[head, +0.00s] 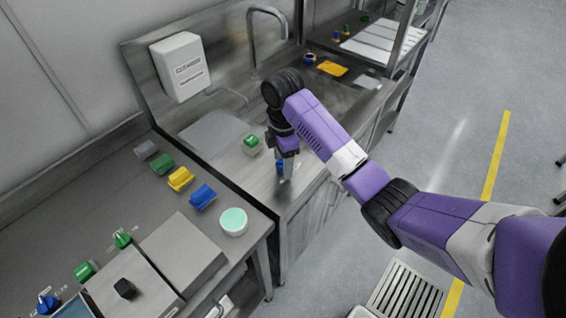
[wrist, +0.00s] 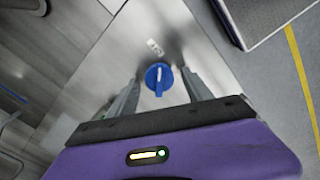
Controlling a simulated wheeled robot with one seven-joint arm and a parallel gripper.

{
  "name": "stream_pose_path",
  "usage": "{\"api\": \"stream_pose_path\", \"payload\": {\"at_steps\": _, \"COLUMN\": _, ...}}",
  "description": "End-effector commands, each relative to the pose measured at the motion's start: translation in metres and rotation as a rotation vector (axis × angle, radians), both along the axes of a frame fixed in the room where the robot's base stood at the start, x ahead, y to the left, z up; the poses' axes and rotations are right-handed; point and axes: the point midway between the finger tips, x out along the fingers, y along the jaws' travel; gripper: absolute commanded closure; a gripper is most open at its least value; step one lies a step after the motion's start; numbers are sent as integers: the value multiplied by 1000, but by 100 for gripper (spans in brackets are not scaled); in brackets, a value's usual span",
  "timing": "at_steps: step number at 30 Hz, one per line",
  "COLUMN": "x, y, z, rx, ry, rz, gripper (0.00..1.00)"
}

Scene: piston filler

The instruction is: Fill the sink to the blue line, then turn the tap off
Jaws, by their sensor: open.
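The steel gooseneck tap (head: 268,12) stands at the back of the steel sink unit (head: 325,100). A round blue knob (wrist: 159,78) with a white pointer sits on the counter below my gripper (wrist: 161,80). In the wrist view it lies between my two open fingers, which do not clamp it. The same blue knob is partly hidden behind my fingers in the head view (head: 280,167). A green knob (head: 251,143) is on the counter to its left. My arm hides part of the sink. I cannot make out water or a blue line.
A white dispenser (head: 180,66) hangs on the back panel. The left bench carries several coloured blocks, a mint-topped round tub (head: 233,221) and a control panel (head: 122,290). A yellow item (head: 332,68) lies on the far counter. A floor grate (head: 405,290) lies at the front.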

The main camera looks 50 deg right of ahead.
Motion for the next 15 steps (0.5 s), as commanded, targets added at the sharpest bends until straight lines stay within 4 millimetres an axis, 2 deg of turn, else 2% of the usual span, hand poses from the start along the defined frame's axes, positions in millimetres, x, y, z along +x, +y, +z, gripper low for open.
{"api": "stream_pose_path", "payload": {"at_steps": 8, "x": 0, "y": 0, "z": -1, "rx": 0, "ry": 0, "rz": 0, "gripper": 43}}
{"api": "stream_pose_path", "payload": {"at_steps": 15, "x": 0, "y": 0, "z": -1, "rx": 0, "ry": 1, "rz": 0, "gripper": 90}}
